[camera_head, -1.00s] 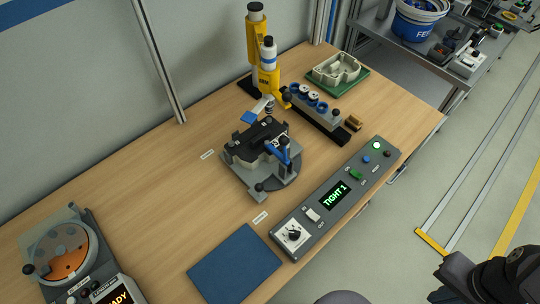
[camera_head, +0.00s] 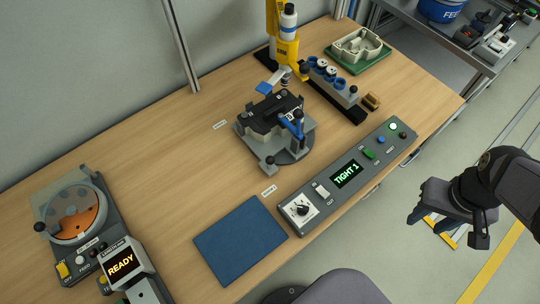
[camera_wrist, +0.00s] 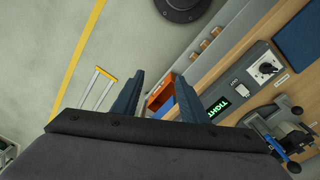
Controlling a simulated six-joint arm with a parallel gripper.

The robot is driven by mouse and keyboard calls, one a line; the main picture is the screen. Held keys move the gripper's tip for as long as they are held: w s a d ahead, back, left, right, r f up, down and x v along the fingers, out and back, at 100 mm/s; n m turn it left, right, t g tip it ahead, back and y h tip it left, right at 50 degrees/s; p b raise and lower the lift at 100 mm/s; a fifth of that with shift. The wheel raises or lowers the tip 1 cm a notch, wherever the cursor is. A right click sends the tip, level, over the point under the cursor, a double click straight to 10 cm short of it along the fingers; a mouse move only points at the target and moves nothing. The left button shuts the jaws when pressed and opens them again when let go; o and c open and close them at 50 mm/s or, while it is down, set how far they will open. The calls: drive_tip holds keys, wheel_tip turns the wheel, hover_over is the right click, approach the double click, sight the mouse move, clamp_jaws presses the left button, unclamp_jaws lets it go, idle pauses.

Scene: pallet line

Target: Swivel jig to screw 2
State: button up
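The jig (camera_head: 272,128) is a grey swivel base with a dark part clamped on it and a blue-handled clamp. It stands mid-table, below the yellow screwdriver column (camera_head: 287,48). The jig also shows at the lower right of the wrist view (camera_wrist: 279,130).
A blue mat (camera_head: 240,240) lies at the front left. A rack of blue-rimmed holders (camera_head: 335,85) and a green tray (camera_head: 360,54) are behind. An orange bin (camera_wrist: 160,94) shows below my gripper.

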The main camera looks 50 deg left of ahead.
drive_tip(key=w+a+n, duration=0.1)
drive_tip(key=a+n, duration=0.3)
drive_tip(key=a, duration=0.7)
drive_tip(key=n+t+b, duration=0.2)
drive_tip(key=n+b, duration=0.1)
drive_tip(key=n, duration=0.7)
approach(269, 159)
drive_tip(key=f, duration=0.1)
drive_tip(key=shift+y, duration=0.4)
drive_tip(key=shift+d+p+x, duration=0.15)
drive_tip(key=shift+p+x, duration=0.4)
drive_tip(key=shift+x, duration=1.45)
drive_tip(key=shift+d+p+x, duration=0.15)
drive_tip(key=shift+p+x, duration=0.4)
drive_tip(key=shift+x, duration=1.4)
drive_tip(key=shift+w, duration=0.15)
clamp_jaws()
